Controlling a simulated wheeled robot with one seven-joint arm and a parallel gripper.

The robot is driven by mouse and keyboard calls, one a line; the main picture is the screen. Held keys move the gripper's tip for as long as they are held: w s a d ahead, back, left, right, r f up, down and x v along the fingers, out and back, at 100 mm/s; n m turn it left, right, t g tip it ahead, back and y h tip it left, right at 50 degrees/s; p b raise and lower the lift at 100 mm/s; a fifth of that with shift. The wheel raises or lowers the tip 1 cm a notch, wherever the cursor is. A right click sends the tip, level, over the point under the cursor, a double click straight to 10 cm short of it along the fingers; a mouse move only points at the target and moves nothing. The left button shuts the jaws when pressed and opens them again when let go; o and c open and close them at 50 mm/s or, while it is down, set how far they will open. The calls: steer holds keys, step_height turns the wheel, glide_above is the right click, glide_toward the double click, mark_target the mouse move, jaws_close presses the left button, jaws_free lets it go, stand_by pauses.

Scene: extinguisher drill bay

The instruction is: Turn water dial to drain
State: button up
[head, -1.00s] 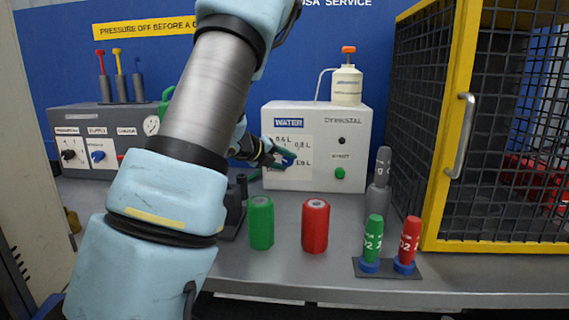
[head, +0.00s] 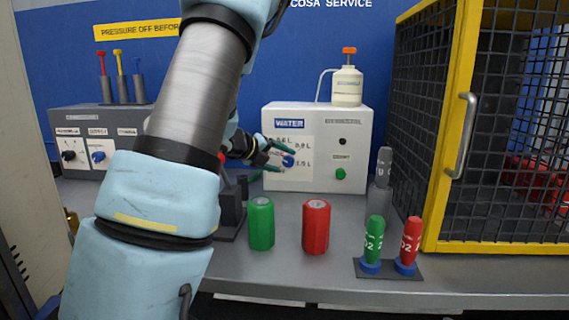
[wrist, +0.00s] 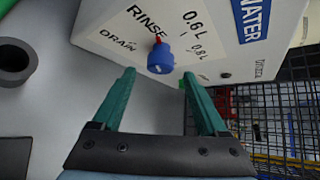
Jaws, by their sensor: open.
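The white water box (head: 350,180) stands at the back of the bench with a blue WATER label. Its blue dial (head: 288,161) is on the front panel. In the wrist view the dial (wrist: 160,62) has a red mark on its upper side, near the end of the word RINSE; DRAIN is printed farther left. My gripper (head: 289,162) is open in front of the panel, its green fingers spread on either side of the dial in the head view. In the wrist view my gripper (wrist: 158,73) is empty, and the dial appears just beyond the fingertips, apart from both.
A green cylinder (head: 261,225) and a red cylinder (head: 316,228) stand on the bench in front of the box. A green knob (head: 340,174) is at the panel's right. A yellow-framed mesh cage (head: 455,140) stands right. A pump bottle (head: 346,86) sits on the box.

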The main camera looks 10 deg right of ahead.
steer(key=v, duration=0.8)
steer(key=shift+b, duration=0.4)
steer(key=shift+r, duration=0.15)
